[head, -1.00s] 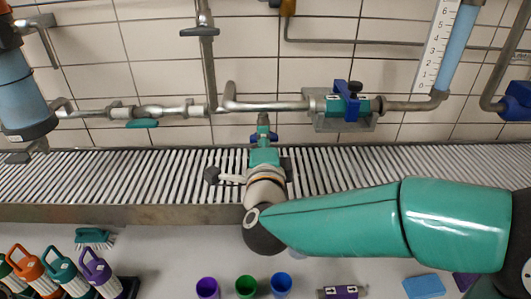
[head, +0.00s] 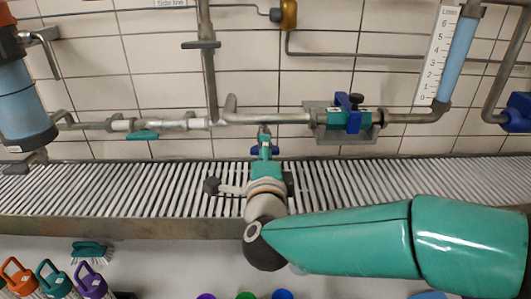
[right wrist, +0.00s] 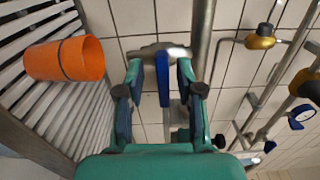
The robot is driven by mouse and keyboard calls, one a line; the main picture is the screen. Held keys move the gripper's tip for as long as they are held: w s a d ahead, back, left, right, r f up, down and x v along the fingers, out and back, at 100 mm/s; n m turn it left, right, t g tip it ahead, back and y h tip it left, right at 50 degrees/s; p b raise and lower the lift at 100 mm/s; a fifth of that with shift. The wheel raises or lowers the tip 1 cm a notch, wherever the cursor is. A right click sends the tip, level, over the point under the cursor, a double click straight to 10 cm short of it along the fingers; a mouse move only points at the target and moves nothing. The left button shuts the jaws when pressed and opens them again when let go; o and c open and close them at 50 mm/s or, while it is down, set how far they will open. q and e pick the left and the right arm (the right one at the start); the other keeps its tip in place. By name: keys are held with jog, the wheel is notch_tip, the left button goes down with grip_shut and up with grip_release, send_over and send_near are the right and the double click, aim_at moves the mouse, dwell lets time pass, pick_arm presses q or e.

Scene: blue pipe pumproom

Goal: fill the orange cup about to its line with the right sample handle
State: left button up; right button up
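The orange cup (right wrist: 65,60) is at the left of the right wrist view, against the slatted grate, with a dark line around it. It does not show in the head view. My right gripper (head: 264,148) is in front of the pipe at the middle of the head view. In the right wrist view my right gripper (right wrist: 160,75) has its fingers apart, with a blue handle (right wrist: 162,78) between them and gaps visible on both sides. Whether this is the right sample handle cannot be read. My left gripper is not in view.
The slatted metal grate (head: 100,190) runs along the tiled wall. A blue-handled valve (head: 348,118) sits on the pipe to the right. A scale (head: 438,55) stands beside a blue tube. A brush (head: 90,250), jugs and coloured cups are on the near counter.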

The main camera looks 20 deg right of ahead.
jog(key=v, duration=1.2)
dwell(0.3)
